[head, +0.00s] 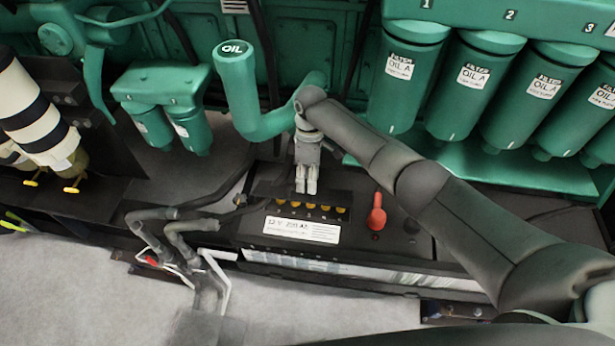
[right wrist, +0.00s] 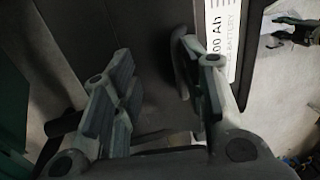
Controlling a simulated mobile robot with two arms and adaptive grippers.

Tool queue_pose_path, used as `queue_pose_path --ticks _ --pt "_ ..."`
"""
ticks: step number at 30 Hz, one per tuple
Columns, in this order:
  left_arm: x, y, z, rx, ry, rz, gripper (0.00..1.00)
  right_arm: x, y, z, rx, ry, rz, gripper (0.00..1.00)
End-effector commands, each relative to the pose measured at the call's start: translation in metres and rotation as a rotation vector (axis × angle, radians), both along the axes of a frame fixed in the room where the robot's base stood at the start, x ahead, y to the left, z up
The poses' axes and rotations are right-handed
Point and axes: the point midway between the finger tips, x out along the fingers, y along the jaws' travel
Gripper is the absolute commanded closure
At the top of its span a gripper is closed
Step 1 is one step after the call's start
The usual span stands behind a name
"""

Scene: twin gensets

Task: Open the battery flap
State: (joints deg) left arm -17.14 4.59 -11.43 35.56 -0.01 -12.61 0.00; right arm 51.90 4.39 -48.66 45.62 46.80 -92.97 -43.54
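The black battery (head: 390,245) sits low in the middle of the head view, with a white label (head: 300,229) reading 12 V 200 Ah. A row of yellow caps (head: 310,209) lies in a dark strip behind the label. I cannot clearly make out a separate flap or its position. My right gripper (head: 306,188) points down just behind the caps. The right wrist view shows its fingers (right wrist: 160,95) apart, with the dark battery top (right wrist: 155,50) beyond and a small curved dark piece between them. Whether they touch anything is unclear.
A red terminal cover (head: 376,212) stands right of the caps. A green OIL pipe (head: 240,90) rises behind the gripper. Green oil filters (head: 408,75) hang at the back right.

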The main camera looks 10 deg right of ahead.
Motion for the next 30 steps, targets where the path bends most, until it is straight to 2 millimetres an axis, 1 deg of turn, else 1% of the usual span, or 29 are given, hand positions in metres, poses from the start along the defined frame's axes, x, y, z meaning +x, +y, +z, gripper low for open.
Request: queue_pose_path --ticks 1,4,7,11,15,18,21,25,30 --pt "-0.001 0.0 -0.001 0.0 0.002 0.0 0.6 0.002 -0.004 -0.002 -0.007 -0.006 -0.005 0.69" --pt "-0.003 0.001 -0.001 0.001 0.004 0.0 0.6 0.003 -0.004 0.002 -0.007 -0.007 -0.005 0.69" --pt "-0.002 0.001 0.0 0.001 0.003 0.0 0.6 0.005 -0.004 0.013 -0.007 -0.007 -0.005 0.69" --pt "-0.002 0.0 0.0 0.0 0.002 0.0 0.6 0.009 -0.004 0.039 -0.003 -0.008 -0.003 0.69" --pt "-0.001 0.0 0.0 0.0 0.002 0.0 0.6 0.013 -0.005 0.07 -0.002 -0.008 -0.002 0.69" --pt "-0.001 0.0 0.0 -0.001 0.002 0.0 0.6 0.016 -0.005 0.09 -0.001 -0.007 -0.001 0.69" --pt "-0.001 0.0 0.0 -0.001 0.001 0.0 0.6 0.018 -0.006 0.105 -0.001 -0.006 -0.001 0.69" --pt "-0.001 0.0 0.0 -0.001 0.001 0.0 0.6 0.02 -0.006 0.116 -0.001 -0.004 0.0 0.69" --pt "-0.001 0.0 0.0 -0.001 0.001 0.0 0.6 0.02 -0.006 0.12 -0.002 -0.003 0.0 0.69"
